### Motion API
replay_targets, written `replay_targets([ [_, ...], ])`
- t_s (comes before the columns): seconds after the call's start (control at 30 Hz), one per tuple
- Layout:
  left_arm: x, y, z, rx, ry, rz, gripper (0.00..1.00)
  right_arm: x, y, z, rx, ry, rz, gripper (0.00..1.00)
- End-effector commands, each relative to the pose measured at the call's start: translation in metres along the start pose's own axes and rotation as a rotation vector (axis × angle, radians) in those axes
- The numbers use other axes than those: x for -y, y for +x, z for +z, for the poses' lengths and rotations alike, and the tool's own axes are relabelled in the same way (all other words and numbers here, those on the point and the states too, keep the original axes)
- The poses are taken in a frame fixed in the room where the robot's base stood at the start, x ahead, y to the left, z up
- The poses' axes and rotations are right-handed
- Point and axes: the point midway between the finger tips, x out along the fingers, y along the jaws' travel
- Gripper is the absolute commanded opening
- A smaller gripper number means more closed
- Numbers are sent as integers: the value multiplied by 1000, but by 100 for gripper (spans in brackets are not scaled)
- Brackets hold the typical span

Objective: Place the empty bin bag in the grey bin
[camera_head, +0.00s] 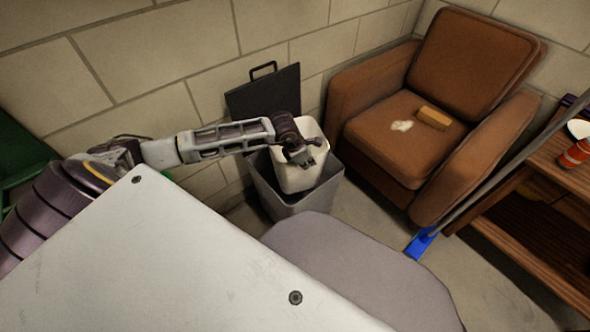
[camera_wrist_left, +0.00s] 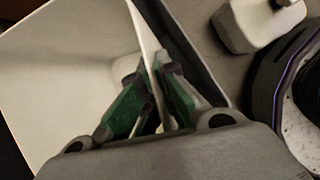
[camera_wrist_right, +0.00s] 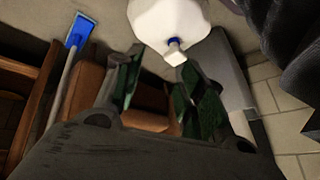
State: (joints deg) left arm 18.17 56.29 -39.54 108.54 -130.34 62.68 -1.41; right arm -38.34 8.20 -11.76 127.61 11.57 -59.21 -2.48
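The empty bin bag (camera_head: 300,178) is white, stiff-looking and open at the top. In the head view it stands roughly upright over the mouth of the grey bin (camera_head: 285,207). I cannot tell how deep its bottom sits inside. My left gripper (camera_head: 303,153) is at the bag's upper edge. In the left wrist view, the green fingers of my left gripper (camera_wrist_left: 157,82) are shut on the thin wall of the white bag (camera_wrist_left: 60,70). My right gripper (camera_wrist_right: 160,65) has its fingers apart with nothing between them; it does not show in the head view.
A dark lid (camera_head: 262,90) with a handle stands behind the bin. A brown armchair (camera_head: 395,150) is close on the right, with a tan block (camera_head: 433,117) on its seat. A blue broom head (camera_head: 421,243) and a wooden shelf (camera_head: 540,245) are farther right.

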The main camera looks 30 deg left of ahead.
Motion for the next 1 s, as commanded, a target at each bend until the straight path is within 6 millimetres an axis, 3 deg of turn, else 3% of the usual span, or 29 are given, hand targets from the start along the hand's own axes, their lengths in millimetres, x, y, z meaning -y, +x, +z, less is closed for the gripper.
replay_targets([
  [0.1,4,15,-9,0,16,-8,0,-2,1,2,0,14,8,40],
  [0.3,6,27,-16,4,37,-16,0,-4,0,3,2,30,15,40],
  [0.8,7,30,-18,4,44,-17,0,-4,-1,3,1,34,18,40],
  [1.0,8,42,-23,3,43,-18,0,-4,7,7,-12,40,12,40],
])
